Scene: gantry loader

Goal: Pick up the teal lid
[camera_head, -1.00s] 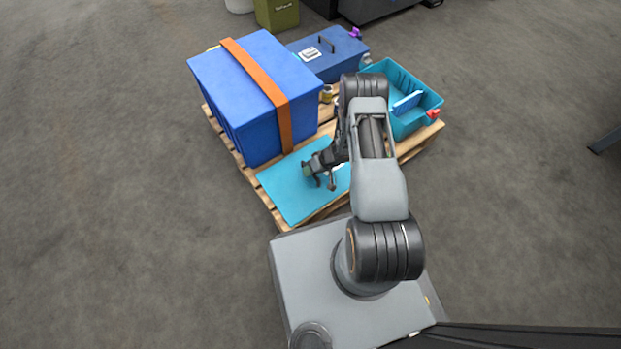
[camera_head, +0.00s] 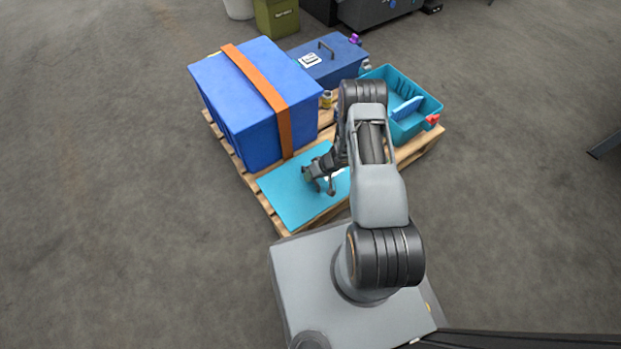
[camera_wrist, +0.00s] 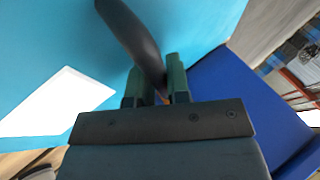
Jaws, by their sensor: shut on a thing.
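The teal lid (camera_head: 292,203) is a flat panel at the front of the pallet, in front of the blue bin. My gripper (camera_head: 318,177) is over the lid's middle. In the wrist view the lid (camera_wrist: 50,40) fills the upper left, with a white patch (camera_wrist: 58,103) on it. There my gripper (camera_wrist: 154,90) has its two green fingers shut on the dark curved handle (camera_wrist: 137,42) of the lid. Part of the lid is hidden behind my arm in the head view. I cannot tell whether the lid is clear of the pallet.
A large blue bin (camera_head: 235,100) with an orange strap (camera_head: 270,90) stands behind the lid. A blue toolbox (camera_head: 330,65) is farther back. A teal open crate (camera_head: 425,118) stands at the right of the wooden pallet (camera_head: 420,145). Grey floor lies open around it.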

